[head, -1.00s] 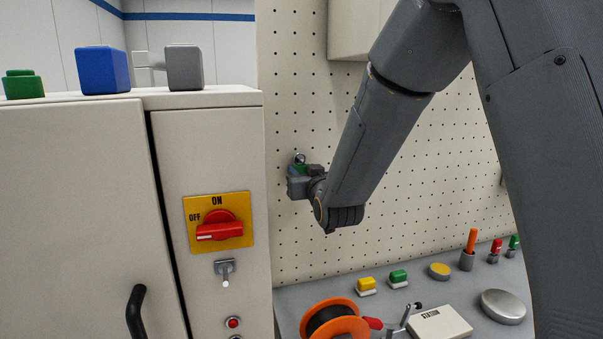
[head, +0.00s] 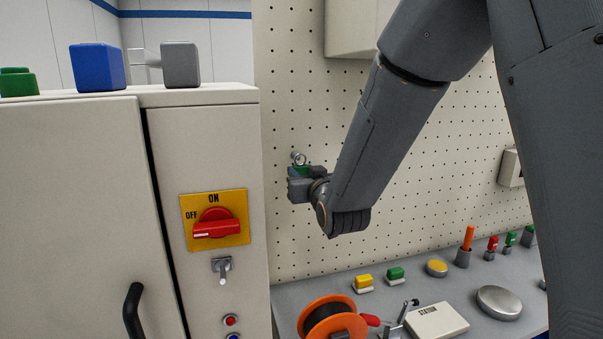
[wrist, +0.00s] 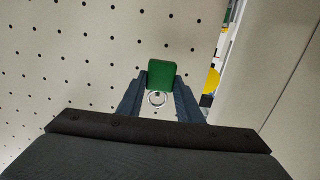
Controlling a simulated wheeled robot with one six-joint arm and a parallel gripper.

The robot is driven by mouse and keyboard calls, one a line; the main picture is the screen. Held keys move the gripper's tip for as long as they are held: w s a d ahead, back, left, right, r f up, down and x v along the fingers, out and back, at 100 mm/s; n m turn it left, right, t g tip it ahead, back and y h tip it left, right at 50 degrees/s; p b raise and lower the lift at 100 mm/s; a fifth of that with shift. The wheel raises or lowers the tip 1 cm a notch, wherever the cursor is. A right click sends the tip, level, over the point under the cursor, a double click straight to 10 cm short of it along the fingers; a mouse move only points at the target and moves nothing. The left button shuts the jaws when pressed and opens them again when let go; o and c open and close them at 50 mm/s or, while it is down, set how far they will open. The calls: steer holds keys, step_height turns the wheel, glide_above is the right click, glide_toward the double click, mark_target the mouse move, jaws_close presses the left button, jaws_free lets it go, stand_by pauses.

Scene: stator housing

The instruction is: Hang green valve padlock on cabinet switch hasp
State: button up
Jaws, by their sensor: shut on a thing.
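My gripper (head: 303,184) is in front of the pegboard, to the right of the cabinet, shut on the green padlock (head: 302,169). The padlock's ring-shaped shackle (head: 298,157) sticks up above the jaws. In the wrist view the green padlock body (wrist: 161,74) sits between my two fingers, with its shackle ring (wrist: 157,98) towards the camera. The cabinet switch hasp (head: 222,265) is a small grey metal fitting with a white-tipped pin, on the cabinet front below the red switch (head: 214,224) on its yellow plate. My gripper is apart from it, higher and to the right.
The cabinet (head: 70,190) carries a blue block (head: 97,67), a grey block (head: 180,64) and a green block. Its door handle (head: 133,310) juts out. The bench (head: 390,295) holds an orange spool (head: 333,316), a station box (head: 437,320) and several small items.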

steer(key=v, duration=0.6)
stand_by(0.5)
steer(key=shift+s, duration=0.15)
